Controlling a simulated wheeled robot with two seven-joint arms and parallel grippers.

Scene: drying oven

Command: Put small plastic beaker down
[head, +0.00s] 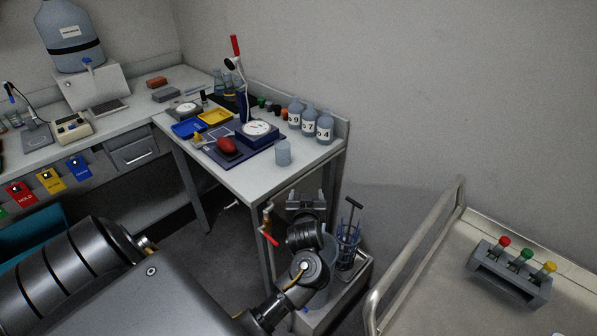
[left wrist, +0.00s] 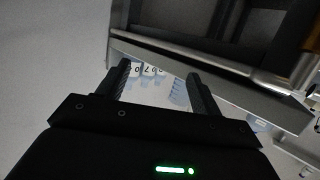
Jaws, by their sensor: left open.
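The small plastic beaker (head: 283,153), pale blue-grey and translucent, stands upright on the white side table (head: 262,181) near its front right edge. My left gripper (head: 306,196) is in front of and below that edge, apart from the beaker. In the left wrist view my left gripper (left wrist: 158,72) has its two fingers spread with nothing held between them. A pale bluish shape (left wrist: 179,92) beyond the fingers may be the beaker; it is too blurred to be sure. My right gripper is not in view.
Numbered bottles (head: 308,124) stand behind the beaker. A dial scale (head: 257,130) and a red object (head: 227,145) are to its left. A red-handled tap (head: 268,222) is close to my left gripper. A cart (head: 420,285) with a tube rack (head: 508,275) is at right.

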